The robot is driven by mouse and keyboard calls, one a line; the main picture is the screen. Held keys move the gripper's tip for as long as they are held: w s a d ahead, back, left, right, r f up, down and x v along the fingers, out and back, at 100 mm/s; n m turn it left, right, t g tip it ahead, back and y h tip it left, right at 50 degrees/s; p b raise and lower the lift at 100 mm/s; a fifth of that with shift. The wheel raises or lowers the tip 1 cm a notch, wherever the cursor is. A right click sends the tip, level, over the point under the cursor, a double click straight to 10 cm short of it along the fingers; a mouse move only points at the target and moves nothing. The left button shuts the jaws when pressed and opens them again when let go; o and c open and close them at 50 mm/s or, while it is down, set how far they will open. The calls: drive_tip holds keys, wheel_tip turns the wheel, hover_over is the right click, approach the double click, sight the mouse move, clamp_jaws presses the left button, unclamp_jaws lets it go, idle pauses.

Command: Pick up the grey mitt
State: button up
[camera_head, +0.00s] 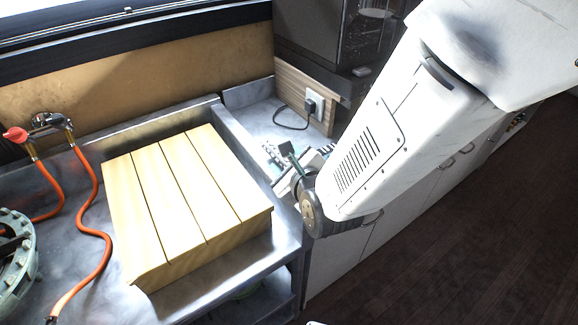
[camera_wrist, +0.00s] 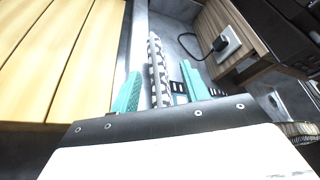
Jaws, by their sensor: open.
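A narrow grey-and-white patterned thing (camera_wrist: 157,70), which looks like the grey mitt, stands edge-on between my fingers in the wrist view. Part of a patterned thing (camera_head: 272,154) shows beside my gripper in the head view, mostly hidden by the arm. My gripper (camera_wrist: 160,88) is open, with one teal finger on each side of the patterned thing. I cannot tell whether either finger touches it. In the head view my gripper (camera_head: 291,160) is low over the narrow counter right of the slatted wooden box.
The slatted wooden box (camera_head: 185,200) stands close left of my gripper, beside a raised grey edge (camera_head: 240,150). A wall socket with a black plug (camera_head: 312,105) and cable is behind. Orange hoses (camera_head: 92,190) lie at left. White cabinets (camera_head: 400,215) are below right.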

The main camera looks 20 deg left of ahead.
sight(273, 152)
drive_tip(key=x, duration=0.7)
drive_tip(key=shift+a+f, duration=0.3)
drive_tip(key=shift+a, duration=0.25)
clamp_jaws()
